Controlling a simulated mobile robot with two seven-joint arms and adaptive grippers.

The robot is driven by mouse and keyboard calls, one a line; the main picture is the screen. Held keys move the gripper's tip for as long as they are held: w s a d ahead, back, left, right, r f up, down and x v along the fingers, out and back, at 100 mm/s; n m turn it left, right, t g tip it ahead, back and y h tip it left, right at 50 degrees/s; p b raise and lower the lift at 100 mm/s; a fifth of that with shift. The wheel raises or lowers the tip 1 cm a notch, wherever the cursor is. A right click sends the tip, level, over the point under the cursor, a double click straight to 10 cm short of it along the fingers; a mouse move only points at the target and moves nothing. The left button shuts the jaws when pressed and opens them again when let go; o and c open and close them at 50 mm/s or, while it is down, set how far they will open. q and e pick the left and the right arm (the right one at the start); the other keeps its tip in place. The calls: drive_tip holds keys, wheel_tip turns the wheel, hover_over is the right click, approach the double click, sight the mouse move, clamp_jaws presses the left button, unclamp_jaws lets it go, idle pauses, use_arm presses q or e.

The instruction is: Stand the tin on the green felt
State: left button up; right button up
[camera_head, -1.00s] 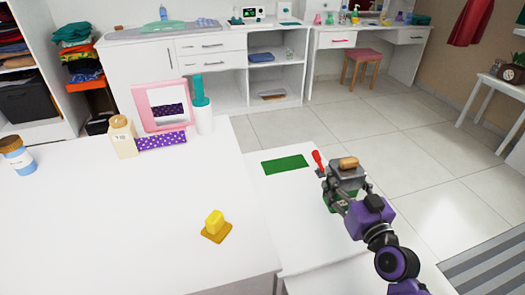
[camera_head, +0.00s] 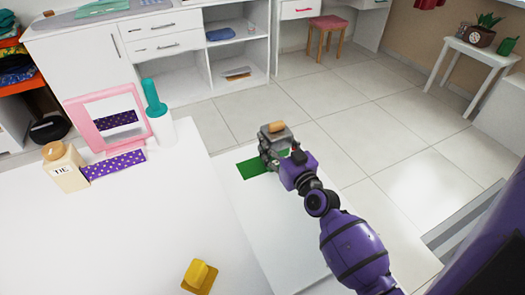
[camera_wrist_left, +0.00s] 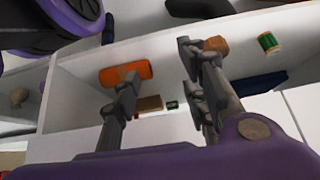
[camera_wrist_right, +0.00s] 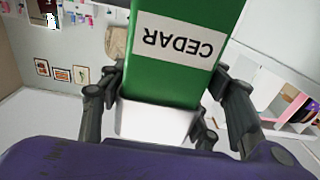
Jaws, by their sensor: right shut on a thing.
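The tin (camera_wrist_right: 160,65) is a green box with a white label reading CEDAR, upside down in the right wrist view, and a white end between the fingers. In the head view its tan top (camera_head: 276,127) shows above my right gripper (camera_head: 270,150), which mostly hides the body. My right gripper is shut on the tin. The green felt (camera_head: 252,169) is a flat rectangle on the white surface, partly covered in view by this gripper. I cannot tell whether the tin touches it. My left gripper (camera_wrist_left: 160,85) is open and empty, in the left wrist view only.
A cream TIE container (camera_head: 65,170), pink-framed mirror (camera_head: 75,115), white-and-teal bottle (camera_head: 160,128) and yellow block (camera_head: 198,275) stand on the large white top to the left. An orange object (camera_wrist_left: 125,73) and a small green can (camera_wrist_left: 268,43) show near my left gripper.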

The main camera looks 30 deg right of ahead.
drive_tip(key=w+d+f+b, duration=0.1)
drive_tip(key=w+f+b, duration=0.2)
drive_tip(key=f, duration=0.1)
drive_tip(key=w+d+f+b, duration=0.2)
drive_tip(key=w+f+b, duration=0.2)
drive_tip(key=w+d+f+b, duration=0.2)
drive_tip(key=w+f+b, duration=0.2)
drive_tip(key=shift+f, duration=0.25)
drive_tip(key=shift+r, duration=0.2)
drive_tip(key=shift+f, duration=0.25)
drive_tip(key=o, duration=1.6)
drive_tip(key=shift+r, duration=0.15)
drive_tip(key=shift+s, duration=0.2)
use_arm(q)
wheel_tip(320, 180, down, 7)
drive_tip(key=s+p, duration=0.2)
drive_tip(key=p, duration=0.1)
drive_tip(key=shift+s+a+g, duration=0.15)
drive_tip(key=shift+s+g, duration=0.15)
drive_tip(key=shift+g, duration=0.1)
use_arm(e)
drive_tip(key=s, duration=1.1)
drive_tip(key=shift+s+a+r, duration=0.1)
drive_tip(key=shift+s+a, duration=0.2)
